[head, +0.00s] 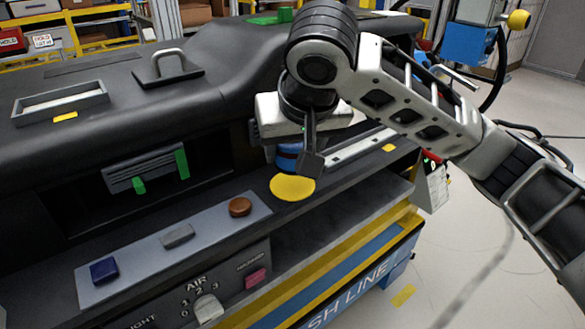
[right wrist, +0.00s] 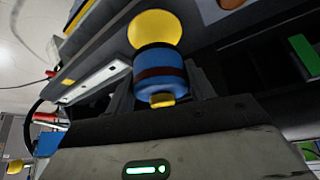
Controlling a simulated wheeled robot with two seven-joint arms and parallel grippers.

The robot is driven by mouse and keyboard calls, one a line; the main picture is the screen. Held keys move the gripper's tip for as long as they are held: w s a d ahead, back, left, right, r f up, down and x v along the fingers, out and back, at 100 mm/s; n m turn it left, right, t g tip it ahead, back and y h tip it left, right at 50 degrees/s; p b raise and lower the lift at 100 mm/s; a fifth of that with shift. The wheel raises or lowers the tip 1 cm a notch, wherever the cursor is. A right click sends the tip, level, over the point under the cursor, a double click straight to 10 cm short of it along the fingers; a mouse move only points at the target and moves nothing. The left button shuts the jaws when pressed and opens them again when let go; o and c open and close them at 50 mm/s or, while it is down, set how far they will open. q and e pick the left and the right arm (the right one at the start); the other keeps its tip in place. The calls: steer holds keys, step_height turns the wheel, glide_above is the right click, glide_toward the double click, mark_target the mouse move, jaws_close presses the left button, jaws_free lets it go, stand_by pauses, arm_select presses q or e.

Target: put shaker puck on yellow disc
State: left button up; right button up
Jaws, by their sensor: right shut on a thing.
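The shaker puck (head: 288,157) is a blue cylinder with a dark band, partly hidden behind my right gripper (head: 298,160) in the head view. My right gripper is shut on it. In the right wrist view the puck (right wrist: 150,67) sits between the dark fingers, with a small yellow piece at its near end. The yellow disc (head: 293,188) lies flat on the dark ledge, just in front of and below the puck in the head view. It also shows in the right wrist view (right wrist: 155,28), beyond the puck. I cannot tell whether puck and ledge touch. My left gripper is not in view.
A grey panel (head: 136,267) left of the disc carries a brown round knob (head: 240,206), a grey block (head: 177,236) and a blue block (head: 104,270). A pale slotted rail (head: 352,149) lies right of the puck. An open shelf lies below the ledge.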

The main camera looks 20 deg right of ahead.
mark_target(292, 166)
steer(key=shift+w+f, duration=0.35)
steer(key=shift+f, duration=0.75)
steer(key=shift+w+f, duration=0.15)
steer(key=shift+f, duration=0.75)
steer(key=shift+f, duration=0.15)
steer(key=o, duration=1.3)
steer(key=p+v, duration=0.2)
steer(key=v, duration=0.9)
steer(key=shift+d+r, duration=0.1)
steer(key=shift+r, duration=0.2)
steer(key=shift+s+r, duration=0.2)
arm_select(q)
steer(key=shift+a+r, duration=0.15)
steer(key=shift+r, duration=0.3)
arm_select(e)
steer(key=shift+s, duration=0.1)
